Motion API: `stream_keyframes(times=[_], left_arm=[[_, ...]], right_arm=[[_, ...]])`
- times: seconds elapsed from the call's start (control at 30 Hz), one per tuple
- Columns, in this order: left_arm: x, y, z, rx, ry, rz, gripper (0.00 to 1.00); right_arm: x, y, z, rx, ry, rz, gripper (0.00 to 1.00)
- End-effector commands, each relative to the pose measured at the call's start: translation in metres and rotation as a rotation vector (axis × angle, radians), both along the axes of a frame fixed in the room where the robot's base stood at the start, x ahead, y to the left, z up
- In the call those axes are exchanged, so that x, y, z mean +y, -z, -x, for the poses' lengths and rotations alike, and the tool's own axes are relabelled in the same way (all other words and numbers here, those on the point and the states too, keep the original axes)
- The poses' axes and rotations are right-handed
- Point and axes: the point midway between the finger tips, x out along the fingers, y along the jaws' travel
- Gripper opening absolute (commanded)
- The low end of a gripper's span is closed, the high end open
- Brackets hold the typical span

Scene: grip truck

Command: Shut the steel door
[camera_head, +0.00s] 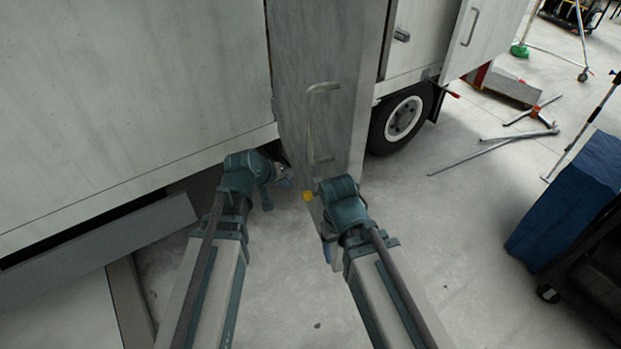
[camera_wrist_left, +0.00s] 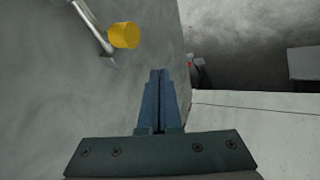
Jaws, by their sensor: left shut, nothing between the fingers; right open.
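The steel door (camera_head: 340,60) is a tall grey panel standing out from the truck's side, open, with its edge toward me. A bar handle (camera_head: 312,125) runs down its face, with a yellow knob (camera_head: 308,196) near its lower end. My left gripper (camera_head: 283,178) is shut and empty, low beside the door's left face. In the left wrist view its blue fingers (camera_wrist_left: 160,95) point along the door face (camera_wrist_left: 60,100), with the yellow knob (camera_wrist_left: 124,35) up and left of them. My right gripper (camera_head: 328,252) is open below the door's right side, partly hidden by its wrist.
The truck's pale side wall (camera_head: 130,90) fills the left. A wheel (camera_head: 403,118) and another open panel (camera_head: 466,35) are right of the door. Metal poles (camera_head: 485,152) lie on the floor. A dark cart with blue cloth (camera_head: 570,200) stands at right.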

Motion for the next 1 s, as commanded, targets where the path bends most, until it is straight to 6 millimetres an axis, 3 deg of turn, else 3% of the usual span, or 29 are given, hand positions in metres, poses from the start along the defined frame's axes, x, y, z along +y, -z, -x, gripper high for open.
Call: stream_keyframes(times=[0.17, 0.73, 1.0], left_arm=[[-0.003, 0.013, -0.006, 0.001, 0.001, 0.000, 0.00], [-0.033, 0.089, -0.054, 0.002, 0.003, -0.002, 0.00], [-0.064, 0.081, -0.063, 0.001, 0.003, -0.002, 0.00]], right_arm=[[0.000, 0.013, 0.000, 0.000, 0.001, 0.000, 0.74], [0.000, 0.089, 0.000, -0.002, -0.005, 0.001, 0.74], [0.000, 0.080, 0.000, -0.002, -0.005, 0.001, 0.74]])
